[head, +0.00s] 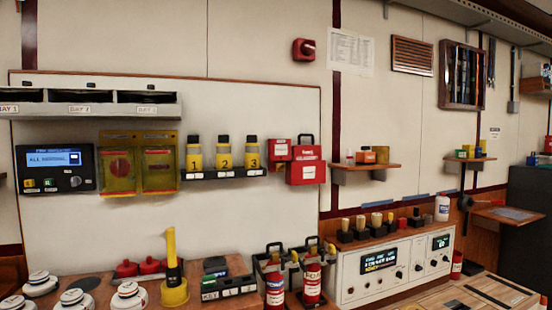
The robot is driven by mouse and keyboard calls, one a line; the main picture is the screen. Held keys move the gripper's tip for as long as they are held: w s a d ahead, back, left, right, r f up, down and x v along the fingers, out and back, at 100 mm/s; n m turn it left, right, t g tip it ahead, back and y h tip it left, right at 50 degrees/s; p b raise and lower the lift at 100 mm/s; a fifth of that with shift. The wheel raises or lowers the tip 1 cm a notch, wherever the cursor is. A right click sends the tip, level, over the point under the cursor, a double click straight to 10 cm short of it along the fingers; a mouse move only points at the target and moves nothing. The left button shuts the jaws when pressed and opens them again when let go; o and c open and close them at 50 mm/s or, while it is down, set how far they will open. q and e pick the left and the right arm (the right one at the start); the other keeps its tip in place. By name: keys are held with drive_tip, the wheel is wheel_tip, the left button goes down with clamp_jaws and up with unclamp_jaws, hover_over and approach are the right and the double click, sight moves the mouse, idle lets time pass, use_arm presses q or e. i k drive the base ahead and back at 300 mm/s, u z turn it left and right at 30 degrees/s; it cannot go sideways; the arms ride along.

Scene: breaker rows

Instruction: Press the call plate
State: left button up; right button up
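I cannot pick out with certainty which thing is the call plate. A small red wall unit (304,49) with a dark knob-like front is mounted high on the wall. Two yellow-framed panels (117,172) hang side by side on the white board; the left one has a red round patch behind its cover. Neither of my grippers is in view.
A shelf of yellow bottles (223,174) numbered 1 to 3 and a red box (306,173) are on the board. Below, the counter (208,299) is crowded with white domes (75,300), a yellow post (173,270), red extinguishers (311,282) and a white console (392,268).

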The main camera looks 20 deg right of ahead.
sight(281, 150)
drive_tip(key=k, duration=0.65)
drive_tip(key=z, duration=0.5)
drive_tip(key=i, duration=0.55)
drive_tip(key=z, duration=0.85)
drive_tip(key=i, duration=1)
drive_tip(key=u, duration=0.65)
drive_tip(key=i, duration=0.65)
drive_tip(key=u, duration=0.7)
